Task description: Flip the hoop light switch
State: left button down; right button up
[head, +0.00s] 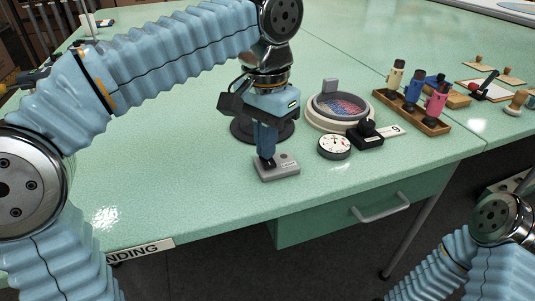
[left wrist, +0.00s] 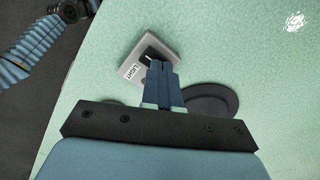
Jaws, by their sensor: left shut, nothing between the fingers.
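The light switch is a small grey box (head: 287,170) lying on the green table near its front edge. In the left wrist view the box (left wrist: 129,72) shows a "LIGHT" label and a dark slot by the fingertips. My left gripper (head: 266,162) points down over the left part of the box, shut and empty, its tips at or just above the switch. Its fingertips (left wrist: 160,66) hide part of the slot, and I cannot tell whether they touch the switch. The round hoop (head: 311,113) with coloured threads inside stands behind and to the right. My right gripper is out of view.
A round dial (head: 334,147) and a black knobbed block (head: 368,138) sit right of the switch. A dark disc (left wrist: 212,103) lies close by my fingers. A wooden rack (head: 433,124) holds coloured bottles. The table's left front is clear.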

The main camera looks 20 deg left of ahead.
pick_arm(q)
notch_tip(320, 180, up, 4)
jog(key=p, duration=0.3)
jog(key=shift+r+p, duration=0.2)
jog(key=shift+p, duration=0.2)
jog(key=shift+r, duration=1.05)
